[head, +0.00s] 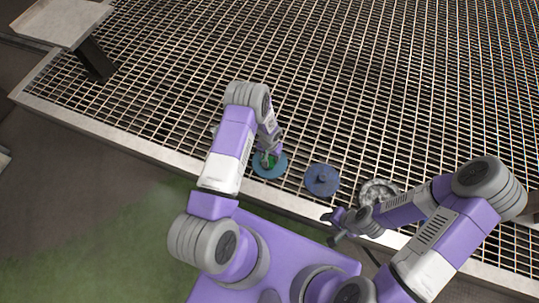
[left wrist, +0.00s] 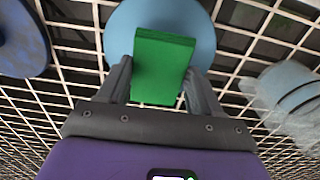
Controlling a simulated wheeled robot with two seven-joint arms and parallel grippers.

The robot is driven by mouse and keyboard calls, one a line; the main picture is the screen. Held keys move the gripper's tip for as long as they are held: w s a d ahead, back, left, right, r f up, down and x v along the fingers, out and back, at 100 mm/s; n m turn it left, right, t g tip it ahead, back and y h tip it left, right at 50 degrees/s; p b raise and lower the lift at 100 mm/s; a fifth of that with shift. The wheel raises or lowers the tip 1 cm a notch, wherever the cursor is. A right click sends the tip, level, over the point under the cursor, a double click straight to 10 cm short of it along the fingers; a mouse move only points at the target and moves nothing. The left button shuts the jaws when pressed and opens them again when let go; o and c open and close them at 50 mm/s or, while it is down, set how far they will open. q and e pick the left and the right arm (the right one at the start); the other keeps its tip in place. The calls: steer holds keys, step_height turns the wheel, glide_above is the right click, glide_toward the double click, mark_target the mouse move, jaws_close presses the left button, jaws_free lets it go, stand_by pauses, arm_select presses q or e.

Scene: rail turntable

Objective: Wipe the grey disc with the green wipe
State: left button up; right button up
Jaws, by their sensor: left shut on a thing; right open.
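My left gripper (head: 268,158) is shut on the green wipe, a flat green block (left wrist: 163,65) that sits between its fingers in the left wrist view. The wipe is over a light blue disc (head: 262,172), which shows behind it in the left wrist view (left wrist: 120,30). I cannot tell whether the wipe touches that disc. The grey disc (head: 375,188) lies on the grating further right in the head view, partly hidden by my right arm. My right gripper (head: 332,228) is open and empty near the grating's front edge, left of and nearer than the grey disc.
A dark blue disc (head: 321,180) with a raised knob lies between the light blue and grey discs. A pale rounded object (left wrist: 292,88) shows at the right of the left wrist view. The grating (head: 330,80) has a pale border (head: 130,145). Its far area is clear.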

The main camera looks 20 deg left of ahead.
mark_target(279, 168)
arm_select(q)
steer(key=shift+f, duration=0.3)
steer(key=shift+a, duration=0.1)
